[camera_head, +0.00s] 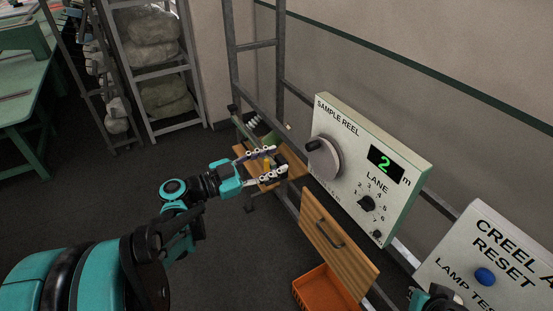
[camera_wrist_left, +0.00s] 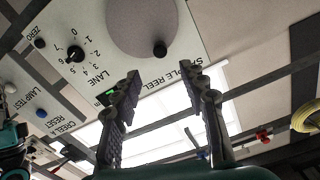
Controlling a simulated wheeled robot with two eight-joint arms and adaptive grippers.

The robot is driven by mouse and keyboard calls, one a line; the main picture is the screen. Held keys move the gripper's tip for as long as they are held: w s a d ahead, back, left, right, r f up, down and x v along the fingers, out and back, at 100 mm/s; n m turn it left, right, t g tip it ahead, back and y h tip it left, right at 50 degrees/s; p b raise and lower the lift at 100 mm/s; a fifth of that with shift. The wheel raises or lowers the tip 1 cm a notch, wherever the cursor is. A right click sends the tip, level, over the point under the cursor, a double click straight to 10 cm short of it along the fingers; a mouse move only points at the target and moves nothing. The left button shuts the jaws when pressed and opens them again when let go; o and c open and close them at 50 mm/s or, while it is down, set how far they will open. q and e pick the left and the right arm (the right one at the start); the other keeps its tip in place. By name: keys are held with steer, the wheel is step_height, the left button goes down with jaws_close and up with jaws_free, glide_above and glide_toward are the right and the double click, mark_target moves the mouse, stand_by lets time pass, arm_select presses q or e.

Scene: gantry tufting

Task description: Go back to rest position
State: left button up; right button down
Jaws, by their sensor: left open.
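My left gripper (camera_head: 281,161) is open and empty, in front of and left of the sample reel panel (camera_head: 327,116) in the head view. Its two fingers are spread apart. In the left wrist view, the left gripper (camera_wrist_left: 165,80) also shows open, with nothing between the fingers and the panel (camera_wrist_left: 190,45) beyond the tips. The fingers look clear of the panel's round reel knob (camera_head: 324,158). At the bottom edge of the head view, a small teal and black part of my right arm shows; its fingers cannot be made out.
The panel display (camera_head: 385,161) reads 2 m, above a lane dial (camera_head: 367,203). A creel reset panel (camera_head: 470,250) stands at right. Metal shelves (camera_head: 125,60) stand behind; the floor (camera_head: 90,190) is clear.

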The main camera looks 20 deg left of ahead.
arm_select(q)
steer(key=s+d+f+n+g+y+b, duration=0.2)
steer(key=d+f+b, duration=0.15)
steer(key=f, duration=0.45)
steer(key=s+d+f+n+g+y+b, duration=0.1)
steer(key=s+d+f+n+g+b, duration=0.15)
steer(key=f+b, duration=0.35)
steer(key=s+d+f+n+g+y+b, duration=0.2)
steer(key=s+d+f+b, duration=0.15)
steer(key=f, duration=0.55)
steer(key=s+a+f+n+y+b, duration=0.4)
steer(key=s+f+y+b, duration=0.2)
steer(key=f, duration=0.4)
steer(key=shift+s+f+n+b, duration=0.3)
steer(key=shift+f+n+b, duration=0.05)
steer(key=shift+b, duration=0.25)
steer(key=shift+g, duration=0.25)
